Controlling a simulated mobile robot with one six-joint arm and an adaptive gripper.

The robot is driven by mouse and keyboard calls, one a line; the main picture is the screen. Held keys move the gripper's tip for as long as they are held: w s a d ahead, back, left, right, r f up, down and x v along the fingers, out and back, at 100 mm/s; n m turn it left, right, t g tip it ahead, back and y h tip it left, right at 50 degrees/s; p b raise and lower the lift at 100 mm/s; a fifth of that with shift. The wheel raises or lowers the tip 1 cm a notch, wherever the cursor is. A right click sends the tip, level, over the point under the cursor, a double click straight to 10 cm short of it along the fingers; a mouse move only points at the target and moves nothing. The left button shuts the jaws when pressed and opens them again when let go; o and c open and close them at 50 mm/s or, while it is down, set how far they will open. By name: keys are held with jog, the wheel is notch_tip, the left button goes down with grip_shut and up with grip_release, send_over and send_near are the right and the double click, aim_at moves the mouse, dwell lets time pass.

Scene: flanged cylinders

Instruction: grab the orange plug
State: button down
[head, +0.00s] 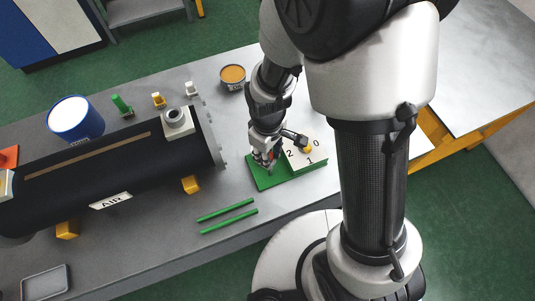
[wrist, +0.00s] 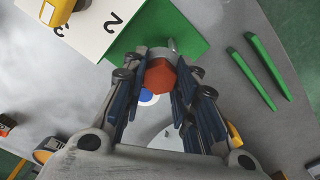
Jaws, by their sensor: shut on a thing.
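The orange plug (wrist: 160,76) has a red-orange hexagonal head and sits between my fingers in the wrist view. My gripper (wrist: 161,68) is shut on it, one finger on each side. Below the head, the wrist view shows a blue and white round patch, partly hidden by the fingers. In the head view my gripper (head: 265,163) points down over the green plate (head: 262,183), left of the white numbered block. The plug is mostly hidden there, and I cannot tell whether it touches the plate.
The white numbered block (head: 310,160) with a yellow knob stands close to my gripper. Two green rods (head: 228,215) lie in front. A black cylinder (head: 110,165) marked AIR fills the left. Small green, yellow and white plugs, a blue-white can (head: 76,119) and a tin (head: 232,75) stand behind.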

jog(key=shift+r, duration=0.15)
notch_tip(320, 180, up, 20)
jog(key=p, duration=0.5)
jog(key=shift+p, duration=0.35)
